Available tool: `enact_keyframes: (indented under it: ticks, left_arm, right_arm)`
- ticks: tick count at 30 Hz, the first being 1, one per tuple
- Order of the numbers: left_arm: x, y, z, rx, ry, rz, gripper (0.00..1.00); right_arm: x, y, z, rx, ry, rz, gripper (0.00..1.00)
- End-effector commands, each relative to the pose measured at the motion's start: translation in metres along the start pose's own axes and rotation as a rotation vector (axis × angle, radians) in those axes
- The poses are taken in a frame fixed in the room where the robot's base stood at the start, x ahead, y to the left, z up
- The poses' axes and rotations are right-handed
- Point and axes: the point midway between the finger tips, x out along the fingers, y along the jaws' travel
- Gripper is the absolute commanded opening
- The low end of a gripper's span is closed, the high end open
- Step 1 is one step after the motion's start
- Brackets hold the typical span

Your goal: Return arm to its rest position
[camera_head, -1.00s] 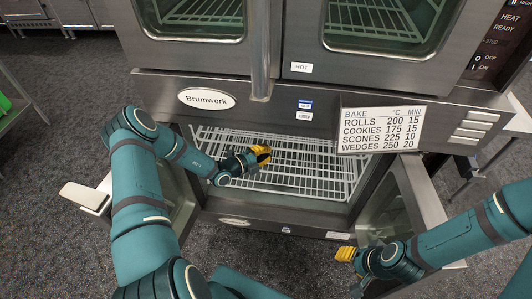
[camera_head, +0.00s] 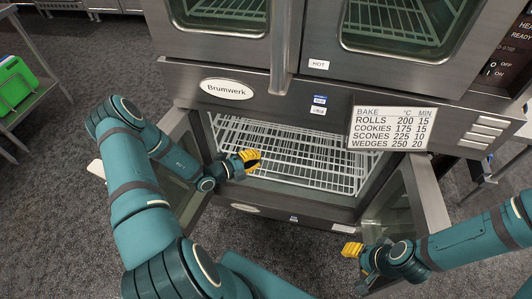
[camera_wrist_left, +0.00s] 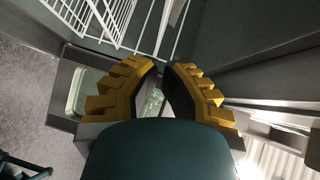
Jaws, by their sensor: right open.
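My left gripper (camera_head: 249,161) has yellow fingers and is at the left front of the open lower compartment, over the edge of its white wire rack (camera_head: 300,150). In the left wrist view its two fingers (camera_wrist_left: 161,68) stand apart with a gap and nothing between them. My left arm (camera_head: 140,205) is teal and bends in from the left. My right gripper (camera_head: 352,249) is open and empty, low in front of the open right-hand door. My right arm (camera_head: 465,240) comes in from the right.
The steel oven (camera_head: 250,100) stands ahead, with a baking chart (camera_head: 392,127) on its front. The open right door (camera_head: 418,190) juts out near my right arm. The open left door (camera_head: 182,165) is partly behind my left arm. A side table with green trays (camera_head: 14,85) stands far left.

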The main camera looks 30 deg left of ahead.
Motion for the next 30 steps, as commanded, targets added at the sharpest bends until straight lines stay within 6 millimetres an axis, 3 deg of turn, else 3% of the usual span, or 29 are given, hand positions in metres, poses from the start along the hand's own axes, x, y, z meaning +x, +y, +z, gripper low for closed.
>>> enact_keyframes:
  ticks: [11,14,16,20,21,24,27,30]
  left_arm:
    - [-0.007,0.0,-0.003,0.01,0.012,0.004,0.0]
    - [0.001,0.002,-0.024,0.075,0.087,0.04,0.0]
    - [0.008,0.006,-0.054,0.178,0.2,0.087,0.0]
    - [0.011,0.022,-0.136,0.538,0.55,0.186,0.0]
    - [0.006,0.028,-0.16,0.683,0.68,0.203,0.0]
    - [-0.014,0.044,-0.206,1.054,0.991,0.193,0.0]
    - [-0.036,0.056,-0.233,1.443,1.287,0.109,0.0]
    - [-0.053,0.061,-0.245,1.845,1.553,-0.05,0.0]
  right_arm:
    - [-0.001,0.0,0.0,0.0,-0.001,0.0,0.47]
    - [-0.001,0.0,0.0,0.0,-0.001,0.0,0.47]
    - [-0.001,0.0,0.0,0.0,-0.001,0.0,0.47]
    - [-0.001,0.0,0.0,0.0,0.0,0.0,0.47]
    - [-0.001,0.0,0.0,0.0,0.0,0.0,0.47]
    - [-0.001,0.0,0.0,0.0,0.0,0.0,0.47]
    - [-0.001,0.0,0.0,0.0,0.0,0.0,0.47]
    - [-0.001,0.0,0.0,0.0,0.0,0.0,0.47]
